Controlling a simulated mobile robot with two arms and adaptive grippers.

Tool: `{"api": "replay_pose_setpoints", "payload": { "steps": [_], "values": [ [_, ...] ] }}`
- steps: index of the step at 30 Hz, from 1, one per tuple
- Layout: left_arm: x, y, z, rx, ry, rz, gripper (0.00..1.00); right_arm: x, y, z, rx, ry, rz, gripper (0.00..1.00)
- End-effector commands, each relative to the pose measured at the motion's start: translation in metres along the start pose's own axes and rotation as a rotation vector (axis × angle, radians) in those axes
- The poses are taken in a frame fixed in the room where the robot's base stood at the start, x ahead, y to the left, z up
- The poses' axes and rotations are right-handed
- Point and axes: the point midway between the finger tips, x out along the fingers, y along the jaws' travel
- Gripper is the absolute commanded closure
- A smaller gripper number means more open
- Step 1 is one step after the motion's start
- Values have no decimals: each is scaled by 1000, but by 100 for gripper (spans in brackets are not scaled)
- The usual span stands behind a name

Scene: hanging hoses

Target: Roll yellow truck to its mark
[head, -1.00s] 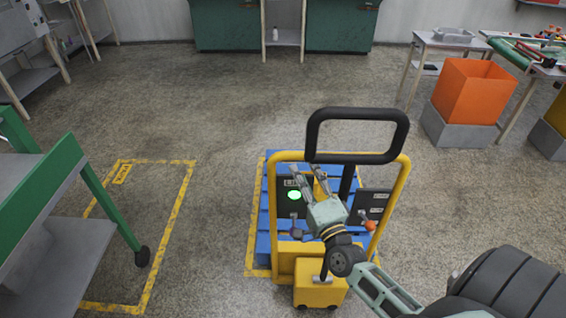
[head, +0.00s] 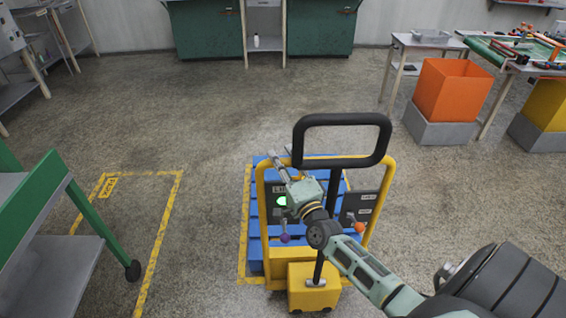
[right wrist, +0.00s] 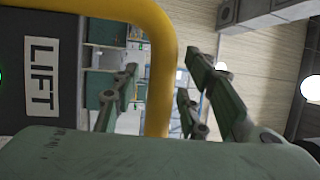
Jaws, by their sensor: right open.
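The yellow truck (head: 314,288) stands upright, with a yellow tube frame (head: 389,195), a black loop handle (head: 342,120) and a panel with a green light. A blue pallet (head: 256,222) lies at its far side. My right gripper (head: 279,154) is open at the frame's upper left corner, fingers pointing away. In the right wrist view the yellow tube (right wrist: 158,75) appears between the open fingers (right wrist: 155,92), beside a LIFT label (right wrist: 40,77); contact cannot be told. A yellow taped floor rectangle (head: 160,230) with a small label lies to the left, empty where visible. My left gripper is not in view.
A green-framed cart (head: 62,200) stands at the left, covering part of the taped rectangle. Another yellow outline (head: 243,235) surrounds the pallet. An orange bin (head: 452,92) and tables stand at the right, green cabinets (head: 205,28) at the back. The middle floor is clear.

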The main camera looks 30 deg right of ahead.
Motion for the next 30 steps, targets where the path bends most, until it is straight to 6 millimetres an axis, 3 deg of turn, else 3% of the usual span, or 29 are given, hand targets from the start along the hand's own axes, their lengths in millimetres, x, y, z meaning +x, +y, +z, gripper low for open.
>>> {"api": "replay_pose_setpoints", "payload": {
  "steps": [3, 17, 30],
  "values": [
    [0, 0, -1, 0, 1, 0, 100, 0, 0, 0, 0, 0, 0, 61],
    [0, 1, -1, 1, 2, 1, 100, 0, 0, 0, 0, 0, 0, 100],
    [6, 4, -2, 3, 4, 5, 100, 5, 4, -2, -3, 1, -1, 100]
  ]
}}
